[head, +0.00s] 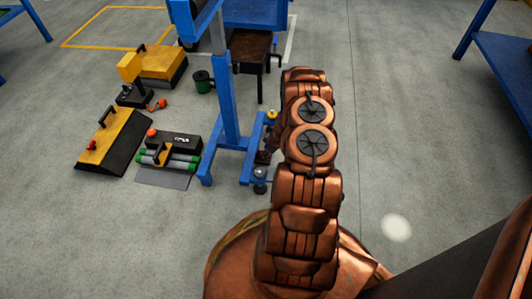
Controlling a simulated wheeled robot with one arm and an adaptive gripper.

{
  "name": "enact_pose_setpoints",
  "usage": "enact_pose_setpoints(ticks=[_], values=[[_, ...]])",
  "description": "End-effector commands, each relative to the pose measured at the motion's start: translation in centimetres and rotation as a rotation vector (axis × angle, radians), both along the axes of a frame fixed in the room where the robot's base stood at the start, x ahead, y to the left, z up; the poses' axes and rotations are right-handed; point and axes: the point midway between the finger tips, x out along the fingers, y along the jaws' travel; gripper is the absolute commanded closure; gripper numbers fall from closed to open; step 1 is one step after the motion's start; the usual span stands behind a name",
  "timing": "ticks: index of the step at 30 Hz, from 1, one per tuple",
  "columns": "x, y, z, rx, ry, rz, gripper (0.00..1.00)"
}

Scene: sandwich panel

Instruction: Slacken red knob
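Several small red or orange-red parts show on the floor equipment at the left, and I cannot tell which is the red knob. One red knob (91,145) is on the side of a yellow and black wedge-shaped block (113,137). Another orange-red knob (152,131) is at the left end of a black box (175,144). A third orange-red piece (162,102) lies by a small black device. My copper arm reaches forward at the centre. A dark part beside it, by the blue stand, may be my gripper; its fingers cannot be made out.
A blue stand (228,100) with feet on the floor is just left of my arm. A green cup-like item (202,82) and a yellow machine (160,62) are behind. A blue table (505,60) is at the right.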

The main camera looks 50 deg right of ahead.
Motion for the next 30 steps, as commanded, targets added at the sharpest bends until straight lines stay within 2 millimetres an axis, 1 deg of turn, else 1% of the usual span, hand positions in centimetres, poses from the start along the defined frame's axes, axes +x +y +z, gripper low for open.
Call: enact_pose_setpoints(ticks=[1, 2, 9, 20, 30], values=[[0.00, 0.00, 0.00, 0.000, 0.000, 0.000, 0.58], [0.00, 0.00, 0.00, 0.000, 0.000, 0.000, 0.61], [0.00, 0.02, -0.01, 0.000, 0.000, 0.000, 0.86], [-0.02, 0.09, -0.02, 0.003, 0.000, 0.046, 0.86], [0.07, -0.10, -0.20, 0.001, 0.000, 0.225, 0.86]])
